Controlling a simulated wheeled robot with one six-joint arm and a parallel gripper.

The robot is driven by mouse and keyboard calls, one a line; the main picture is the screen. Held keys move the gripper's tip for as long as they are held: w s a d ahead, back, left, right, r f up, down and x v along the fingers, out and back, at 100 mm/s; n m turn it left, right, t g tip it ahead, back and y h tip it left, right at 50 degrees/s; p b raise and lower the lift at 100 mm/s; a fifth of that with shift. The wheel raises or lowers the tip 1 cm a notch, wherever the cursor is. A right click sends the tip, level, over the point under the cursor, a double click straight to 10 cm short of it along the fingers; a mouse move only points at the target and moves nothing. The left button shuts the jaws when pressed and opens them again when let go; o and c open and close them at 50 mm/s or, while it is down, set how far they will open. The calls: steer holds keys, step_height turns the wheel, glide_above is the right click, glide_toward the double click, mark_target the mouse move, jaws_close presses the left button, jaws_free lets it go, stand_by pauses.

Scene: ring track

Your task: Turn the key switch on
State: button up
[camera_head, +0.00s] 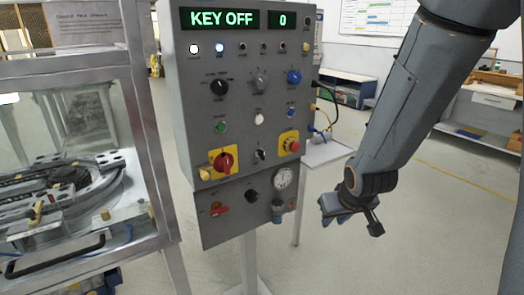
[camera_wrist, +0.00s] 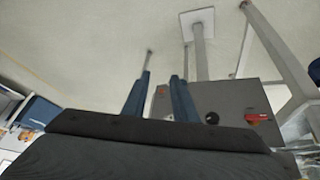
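The grey control panel (camera_head: 248,120) stands on a post left of my arm in the head view. Its green display (camera_head: 220,18) reads "KEY OFF", beside a second display reading "0". The panel carries several knobs and buttons. A small black switch with a light mark (camera_head: 260,155) sits between the red rotary handle and the emergency stop; I cannot tell surely which control is the key switch. My gripper (camera_head: 347,212) hangs right of the panel's lower edge, apart from it. In the wrist view its two fingers (camera_wrist: 162,76) are spread with nothing between them.
A framed glass enclosure (camera_head: 75,150) stands close on the left. Floor right of the panel is open.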

steer(key=w+a+r+n+t+y+p, duration=0.1)
steer(key=w+a+r+n+t+p, duration=0.2)
steer(key=w, duration=0.4)
steer(key=n+t+y+p, duration=0.2)
steer(key=t+y+p, duration=0.3)
steer(key=y, duration=0.4)
glide_toward(264, 155)
steer(key=a+t+b, duration=0.1)
steer(key=x, duration=0.2)
steer(key=p+x, duration=0.1)
steer(key=x, duration=0.2)
steer(key=p+x, duration=0.1)
steer(key=x, duration=0.2)
steer(key=shift+w+d+f, duration=0.1)
steer(key=shift+w+f, duration=0.2)
jaws_close()
